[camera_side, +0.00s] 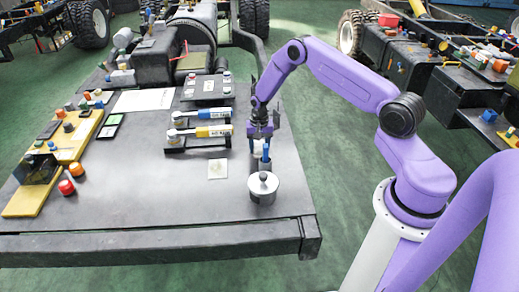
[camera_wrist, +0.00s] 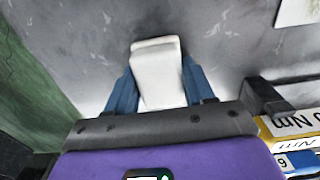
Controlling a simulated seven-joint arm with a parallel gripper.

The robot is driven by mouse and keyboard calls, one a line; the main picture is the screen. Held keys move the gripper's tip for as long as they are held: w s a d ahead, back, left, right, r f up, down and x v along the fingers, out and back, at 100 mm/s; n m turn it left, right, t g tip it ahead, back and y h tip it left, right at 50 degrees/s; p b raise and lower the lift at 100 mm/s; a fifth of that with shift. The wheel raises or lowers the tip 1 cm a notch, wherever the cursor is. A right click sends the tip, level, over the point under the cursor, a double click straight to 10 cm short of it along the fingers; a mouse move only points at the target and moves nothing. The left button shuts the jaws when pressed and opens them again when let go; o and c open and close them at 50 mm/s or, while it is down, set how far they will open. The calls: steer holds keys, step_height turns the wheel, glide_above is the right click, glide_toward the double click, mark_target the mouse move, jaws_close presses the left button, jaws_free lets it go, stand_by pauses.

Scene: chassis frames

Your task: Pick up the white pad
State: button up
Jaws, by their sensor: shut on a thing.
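My gripper (camera_side: 262,152) is over the right part of the dark workbench, pointing down. In the wrist view its two blue fingers (camera_wrist: 160,92) are shut on the white pad (camera_wrist: 157,70), a pale block with rounded edges standing between them. The white pad (camera_side: 257,146) also shows in the side view, small and partly hidden by the gripper. I cannot tell clearly whether it touches the bench top or is held above it.
A silver lidded canister (camera_side: 262,188) stands just in front of my gripper. A thin pale square (camera_side: 217,169) lies flat to the left. Yellow and blue-handled torque wrenches (camera_side: 203,131) lie on a black rack to the left. The bench's right edge is close, with green floor beyond.

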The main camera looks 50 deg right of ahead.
mark_target(259, 144)
step_height(259, 144, up, 10)
steer(key=shift+r, duration=0.1)
stand_by(0.6)
